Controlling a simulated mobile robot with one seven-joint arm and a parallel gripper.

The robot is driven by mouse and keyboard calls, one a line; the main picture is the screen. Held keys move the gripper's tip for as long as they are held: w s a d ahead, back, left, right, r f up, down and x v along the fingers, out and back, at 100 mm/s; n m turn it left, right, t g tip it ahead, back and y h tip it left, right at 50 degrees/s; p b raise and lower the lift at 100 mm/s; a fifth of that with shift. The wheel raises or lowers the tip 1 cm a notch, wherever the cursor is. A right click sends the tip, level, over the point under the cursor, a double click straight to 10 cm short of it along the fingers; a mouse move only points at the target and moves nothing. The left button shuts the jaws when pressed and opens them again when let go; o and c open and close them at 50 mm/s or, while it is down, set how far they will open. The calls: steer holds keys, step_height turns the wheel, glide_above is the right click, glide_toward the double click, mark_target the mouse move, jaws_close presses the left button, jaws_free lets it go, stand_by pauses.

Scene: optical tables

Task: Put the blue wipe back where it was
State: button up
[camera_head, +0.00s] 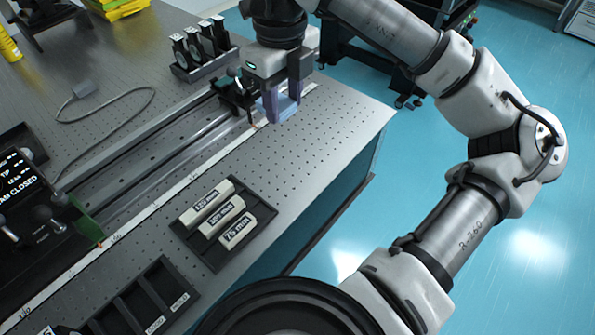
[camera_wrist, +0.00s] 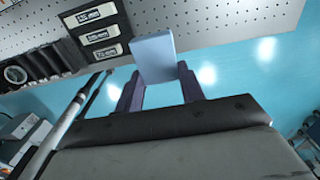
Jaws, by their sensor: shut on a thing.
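The blue wipe (camera_wrist: 153,58) is a pale blue, flat-faced block between the two fingers of my gripper (camera_wrist: 159,84) in the wrist view. In the head view, my gripper (camera_head: 281,98) points down over the far right part of the optical table, beside the end of the rail. The wipe shows there as a bluish patch (camera_head: 285,109) between the fingers, partly covered by them. My gripper is shut on it. I cannot tell whether the wipe's lower edge touches the table.
A dark carriage (camera_head: 236,92) on the rail (camera_head: 150,150) stands just left of my gripper. A rack of optics (camera_head: 203,48) is behind it. A black tray (camera_head: 262,212) holds labelled boxes, and a compartment tray (camera_head: 145,303) lies nearer. Bare tabletop (camera_head: 345,115) is to the right.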

steer(key=p, duration=0.2)
glide_toward(287, 184)
step_height(287, 184, down, 5)
steer(key=shift+f, duration=0.7)
steer(key=shift+f, duration=0.2)
steer(key=o, duration=0.9)
steer(key=shift+r, duration=0.1)
step_height(287, 184, up, 12)
steer(key=shift+r+b, duration=0.15)
steer(key=shift+b, duration=0.35)
steer(key=shift+s, duration=0.1)
